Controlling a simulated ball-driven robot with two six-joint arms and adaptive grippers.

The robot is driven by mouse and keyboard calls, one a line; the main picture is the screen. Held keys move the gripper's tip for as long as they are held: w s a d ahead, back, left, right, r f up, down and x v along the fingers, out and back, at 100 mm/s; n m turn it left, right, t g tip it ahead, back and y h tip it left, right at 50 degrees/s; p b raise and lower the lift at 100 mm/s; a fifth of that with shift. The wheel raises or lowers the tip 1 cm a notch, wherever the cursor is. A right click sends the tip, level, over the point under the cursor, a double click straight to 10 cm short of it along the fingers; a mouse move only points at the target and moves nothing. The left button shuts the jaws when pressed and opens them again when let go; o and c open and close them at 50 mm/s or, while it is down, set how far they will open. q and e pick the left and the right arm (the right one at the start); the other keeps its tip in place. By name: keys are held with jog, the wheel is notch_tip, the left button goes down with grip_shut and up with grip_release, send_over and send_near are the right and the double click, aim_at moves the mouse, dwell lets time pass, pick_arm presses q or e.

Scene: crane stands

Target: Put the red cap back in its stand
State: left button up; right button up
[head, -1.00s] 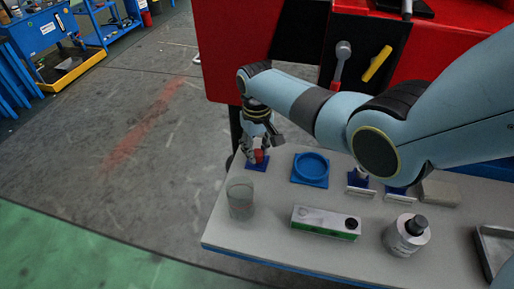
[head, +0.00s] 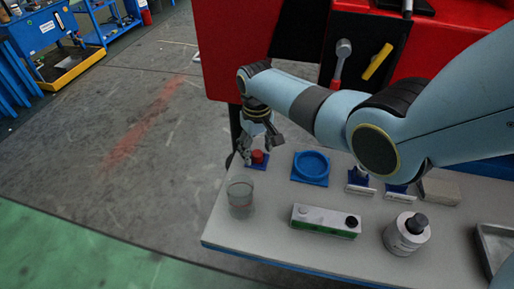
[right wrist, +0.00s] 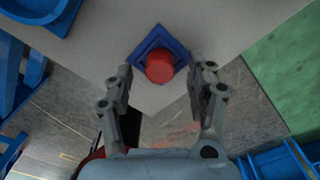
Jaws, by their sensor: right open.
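The red cap (head: 257,157) sits on a small blue square stand (head: 262,165) near the table's far left corner. My right gripper (head: 259,143) is open and empty, just above and behind the cap. Its two fingers (right wrist: 160,78) are spread wide, one on each side, apart from the cap. Whether the cap is fully seated cannot be told. My left gripper is not in view.
A clear glass (head: 240,198) stands in front of the cap's stand. A round blue holder (head: 311,166) is to its right.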

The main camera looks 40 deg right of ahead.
aim_at(257, 153)
jog(key=shift+r+p, duration=2.25)
jog(key=shift+r, duration=0.15)
jog(key=shift+f, duration=0.1)
notch_tip(257, 153, up, 12)
jog(key=shift+a, duration=0.1)
